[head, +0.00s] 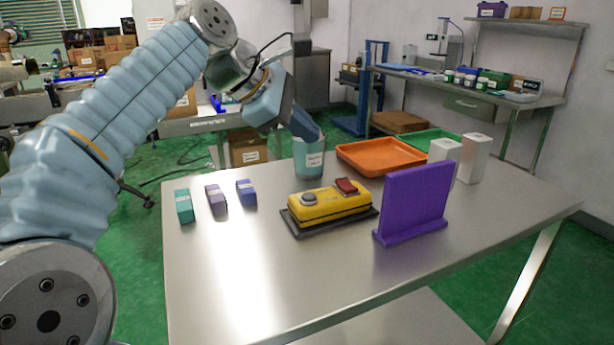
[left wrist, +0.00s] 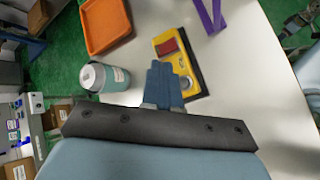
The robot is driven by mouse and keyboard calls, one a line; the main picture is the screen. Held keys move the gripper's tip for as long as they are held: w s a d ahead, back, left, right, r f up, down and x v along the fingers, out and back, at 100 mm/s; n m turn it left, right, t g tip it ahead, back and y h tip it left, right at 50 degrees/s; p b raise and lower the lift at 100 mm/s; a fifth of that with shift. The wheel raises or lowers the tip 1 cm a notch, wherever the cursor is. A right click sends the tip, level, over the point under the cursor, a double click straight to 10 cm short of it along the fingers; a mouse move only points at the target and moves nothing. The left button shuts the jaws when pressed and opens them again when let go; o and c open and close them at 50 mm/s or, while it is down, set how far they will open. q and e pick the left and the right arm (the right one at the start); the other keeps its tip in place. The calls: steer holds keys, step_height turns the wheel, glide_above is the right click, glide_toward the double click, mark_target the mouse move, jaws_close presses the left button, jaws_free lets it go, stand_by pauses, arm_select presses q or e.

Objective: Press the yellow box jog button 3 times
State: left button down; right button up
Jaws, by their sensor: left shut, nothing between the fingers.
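The yellow box (head: 330,206) sits on a dark base on the metal table. It has a round grey button (head: 309,198) at its left end and a red rocker-like button (head: 346,186) at its right end. I cannot read which is marked jog. In the left wrist view the yellow box (left wrist: 181,61) lies beyond the fingers, with the red button (left wrist: 167,46) and grey button (left wrist: 186,82) showing. My left gripper (head: 318,138) is shut and empty, held above and behind the box, apart from it; its fingers (left wrist: 163,66) partly cover the box. My right gripper is not in view.
A teal labelled cup (head: 308,160) stands behind the box, near my left gripper. A purple upright panel (head: 413,203) stands to the right. An orange tray (head: 380,156) and white blocks (head: 474,158) are behind. Small coloured boxes (head: 217,198) lie left. The table front is clear.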

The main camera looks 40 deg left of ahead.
arm_select(q)
steer(key=shift+w+a, duration=0.15)
steer(key=shift+w, duration=0.05)
steer(key=b, duration=0.4)
glide_above(304, 197)
step_height(304, 197, down, 7)
steer(key=shift+f+b, duration=0.8)
steer(key=shift+f, duration=0.05)
steer(key=shift+f, duration=0.1)
stand_by(1.5)
steer(key=shift+f, duration=0.3)
